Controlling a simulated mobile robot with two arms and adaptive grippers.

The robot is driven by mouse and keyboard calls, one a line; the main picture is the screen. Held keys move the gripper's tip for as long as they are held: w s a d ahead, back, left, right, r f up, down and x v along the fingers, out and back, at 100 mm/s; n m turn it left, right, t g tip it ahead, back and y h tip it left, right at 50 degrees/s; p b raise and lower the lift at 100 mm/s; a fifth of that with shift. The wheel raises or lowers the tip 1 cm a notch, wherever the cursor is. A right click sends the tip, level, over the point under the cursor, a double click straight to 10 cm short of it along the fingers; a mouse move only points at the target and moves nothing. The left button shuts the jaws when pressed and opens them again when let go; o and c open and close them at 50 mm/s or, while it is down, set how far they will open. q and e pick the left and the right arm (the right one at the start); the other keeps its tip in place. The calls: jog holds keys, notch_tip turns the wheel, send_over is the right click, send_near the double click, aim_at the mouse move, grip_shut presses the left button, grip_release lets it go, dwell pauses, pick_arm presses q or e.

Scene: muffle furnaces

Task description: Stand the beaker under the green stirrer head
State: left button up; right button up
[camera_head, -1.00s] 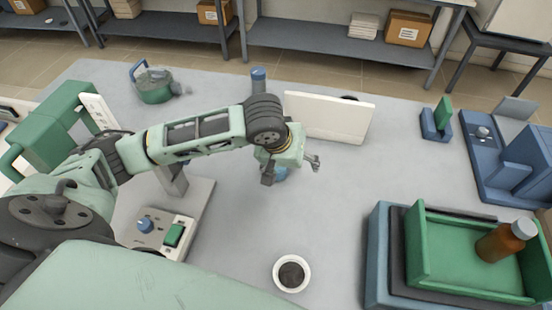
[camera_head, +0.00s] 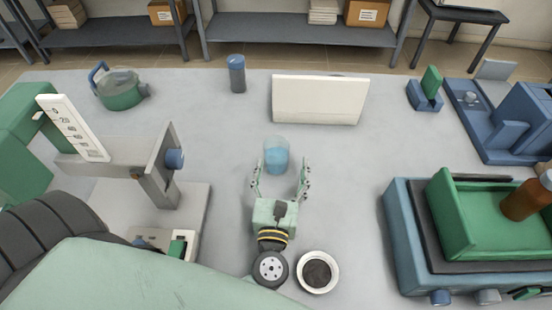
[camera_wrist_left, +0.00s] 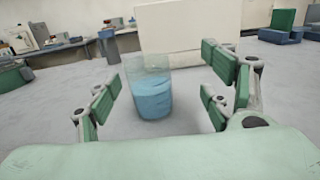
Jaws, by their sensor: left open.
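The beaker (camera_head: 276,156) is clear, holds blue liquid and stands upright on the table near the middle. It also shows in the left wrist view (camera_wrist_left: 152,92). My left gripper (camera_head: 281,176) is open on the near side of it, one finger toward each side. The beaker is just ahead, near the fingertips; I cannot tell whether either finger touches it. A green block (camera_head: 18,155) at the left, apparently the stirrer head, adjoins a grey stand (camera_head: 157,170) with a blue knob. My arm partly hides the stand's base. My right gripper is not in view.
A white panel (camera_head: 319,99) stands behind the beaker. A blue-capped cylinder (camera_head: 236,74) and a green kettle-like vessel (camera_head: 121,92) are farther back. A white bowl (camera_head: 318,272) sits close to my left wrist. A green tray (camera_head: 465,226) is at right. Table between beaker and stand is clear.

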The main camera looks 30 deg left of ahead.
aim_at(276, 161)
pick_arm(q)
jog(key=shift+s+a+f+n+g+y, duration=0.4)
jog(key=shift+s+a+f+n+y, duration=0.15)
jog(key=shift+a+f, duration=0.1)
jog(key=shift+a, duration=0.25)
jog(key=p+x, duration=0.2)
jog(key=x, duration=0.4)
jog(key=shift+w+f+p, duration=0.1)
jog(key=shift+w+p, duration=0.2)
jog(key=shift+w, duration=0.05)
jog(key=shift+w+a+f, duration=0.15)
jog(key=shift+w, duration=0.3)
jog(key=c, duration=1.3)
jog(key=shift+c, duration=1.2)
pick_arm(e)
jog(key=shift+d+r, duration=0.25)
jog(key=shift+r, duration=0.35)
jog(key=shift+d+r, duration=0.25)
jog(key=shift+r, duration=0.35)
